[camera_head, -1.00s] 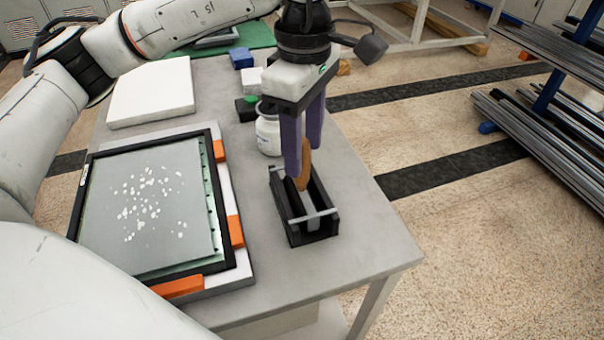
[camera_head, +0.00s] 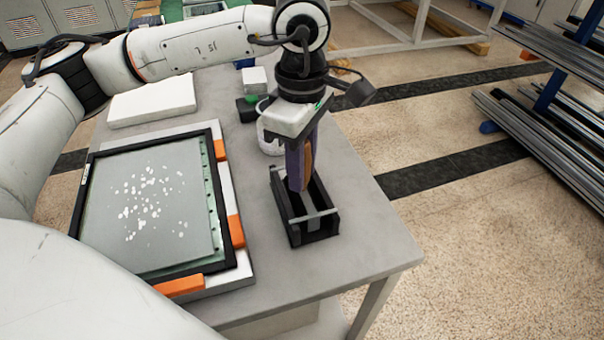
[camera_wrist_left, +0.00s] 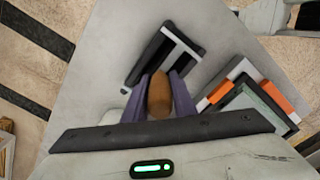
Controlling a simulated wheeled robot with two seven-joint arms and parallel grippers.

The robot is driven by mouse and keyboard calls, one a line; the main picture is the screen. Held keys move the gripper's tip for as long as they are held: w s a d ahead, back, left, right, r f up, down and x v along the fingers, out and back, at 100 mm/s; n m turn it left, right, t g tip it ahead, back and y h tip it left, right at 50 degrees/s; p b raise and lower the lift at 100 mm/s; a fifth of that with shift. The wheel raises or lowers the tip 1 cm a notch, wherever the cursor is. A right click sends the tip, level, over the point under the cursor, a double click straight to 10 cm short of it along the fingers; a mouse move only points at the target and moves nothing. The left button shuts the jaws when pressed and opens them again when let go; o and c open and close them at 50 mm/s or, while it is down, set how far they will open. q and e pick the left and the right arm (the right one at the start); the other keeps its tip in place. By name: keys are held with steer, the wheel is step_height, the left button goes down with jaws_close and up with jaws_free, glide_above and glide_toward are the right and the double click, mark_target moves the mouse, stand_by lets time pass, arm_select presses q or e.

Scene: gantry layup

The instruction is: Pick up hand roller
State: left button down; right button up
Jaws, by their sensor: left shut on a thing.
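The hand roller's brown wooden handle (camera_wrist_left: 159,95) stands between the purple fingers of my left gripper (camera_wrist_left: 159,92) in the wrist view. In the head view the left gripper (camera_head: 302,180) points down over the black cradle (camera_head: 318,232), shut on the handle (camera_head: 309,155), which is partly hidden by a finger. The cradle, with a pale bar across its near end, also shows in the wrist view (camera_wrist_left: 150,62). The roller's lower end is hidden, so I cannot tell whether it touches the cradle. My right gripper is not in view.
A black-framed panel with pale flecks (camera_head: 150,205) and orange blocks (camera_head: 236,231) lies left of the cradle on the grey table (camera_head: 340,275). A white container (camera_head: 269,140) stands just behind the gripper. A white slab (camera_head: 153,94) lies at the back left. The table's right side is clear.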

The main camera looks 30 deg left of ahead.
arm_select(q)
steer(key=shift+r, duration=0.15)
step_height(320, 180, up, 10)
steer(key=shift+f, duration=0.1)
stand_by(0.4)
